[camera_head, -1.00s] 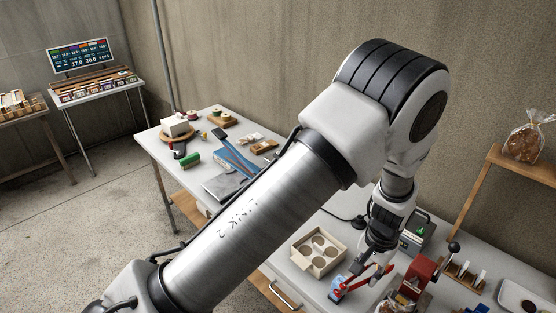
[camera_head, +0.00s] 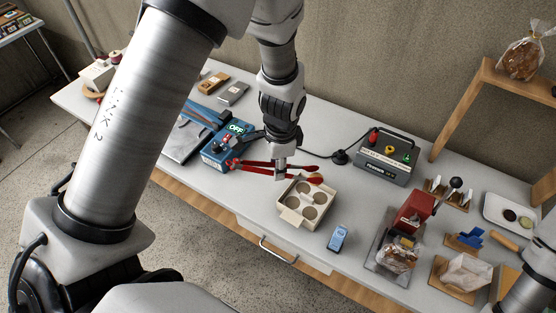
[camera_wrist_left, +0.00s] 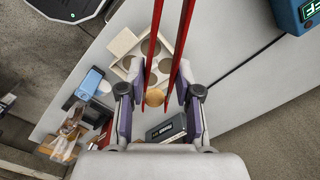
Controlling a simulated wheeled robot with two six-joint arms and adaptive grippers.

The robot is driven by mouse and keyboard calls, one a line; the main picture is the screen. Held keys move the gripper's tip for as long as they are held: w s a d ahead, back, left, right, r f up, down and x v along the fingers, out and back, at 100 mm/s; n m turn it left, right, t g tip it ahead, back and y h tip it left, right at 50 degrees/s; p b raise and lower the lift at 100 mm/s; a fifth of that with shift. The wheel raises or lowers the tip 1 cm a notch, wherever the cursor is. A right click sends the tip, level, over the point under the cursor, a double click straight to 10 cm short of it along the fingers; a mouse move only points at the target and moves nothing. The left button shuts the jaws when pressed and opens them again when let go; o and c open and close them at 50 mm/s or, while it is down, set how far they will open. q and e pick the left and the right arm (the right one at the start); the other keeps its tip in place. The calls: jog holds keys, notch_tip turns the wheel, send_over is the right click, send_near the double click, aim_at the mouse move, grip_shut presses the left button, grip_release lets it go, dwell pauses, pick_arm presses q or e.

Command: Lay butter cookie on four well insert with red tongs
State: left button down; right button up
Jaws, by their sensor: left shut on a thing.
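My left gripper (camera_head: 281,168) is shut on the red tongs (camera_head: 255,164), behind the box and above the table. A small round tan butter cookie (camera_head: 315,178) shows at the right end of the tongs. In the left wrist view, the cookie (camera_wrist_left: 154,97) appears between the two red tong arms (camera_wrist_left: 150,50). The cream box with the four well insert (camera_head: 291,203) stands on the table below and in front of the tongs; its round wells look empty. The insert also shows in the left wrist view (camera_wrist_left: 141,48). My right gripper is out of frame.
A blue device with a green OFF display (camera_head: 226,147) stands left of the box. A small blue device (camera_head: 338,238) lies to the right.

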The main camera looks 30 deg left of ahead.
pick_arm(q)
notch_tip(320, 180, down, 7)
jog(key=b, duration=0.6)
jog(key=shift+b, duration=0.35)
jog(key=shift+w+a, duration=0.1)
jog(key=c, duration=1.3)
grip_release()
notch_tip(320, 180, up, 10)
jog(key=p, duration=1)
